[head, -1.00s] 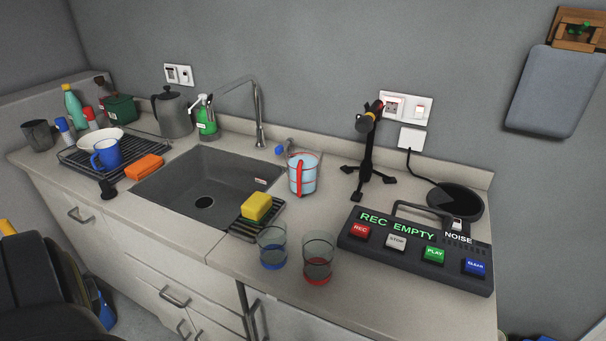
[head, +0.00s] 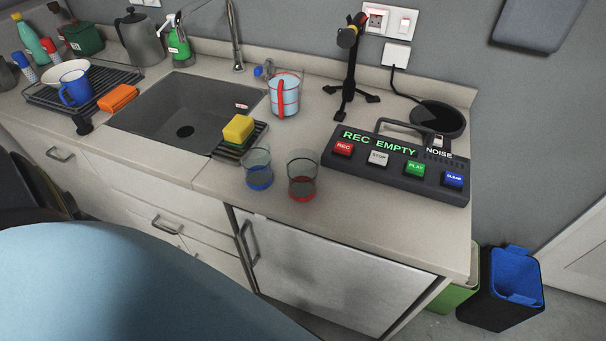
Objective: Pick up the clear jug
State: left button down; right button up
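The clear jug (head: 285,97) stands upright on the counter, just right of the sink and near the back. It is see-through with a pale blue tint and has a red handle facing me. Nothing covers it from this view. Neither of my grippers shows in the head view. A large rounded pale blue shape fills the lower left, and I cannot tell what it is.
In front of the jug stand a blue-based glass (head: 258,170) and a red-based glass (head: 303,176). A yellow sponge (head: 238,129) sits on a small rack left of them. A black stand (head: 349,75) and a recorder box (head: 396,163) are to the right. The sink (head: 182,112) is left.

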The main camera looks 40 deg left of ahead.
aim_at(285, 80)
jog(key=k, duration=1)
jog(key=u, duration=2.05)
jog(key=i, duration=1.35)
jog(key=z, duration=2.3)
jog(key=i, duration=0.2)
jog(key=u, duration=0.2)
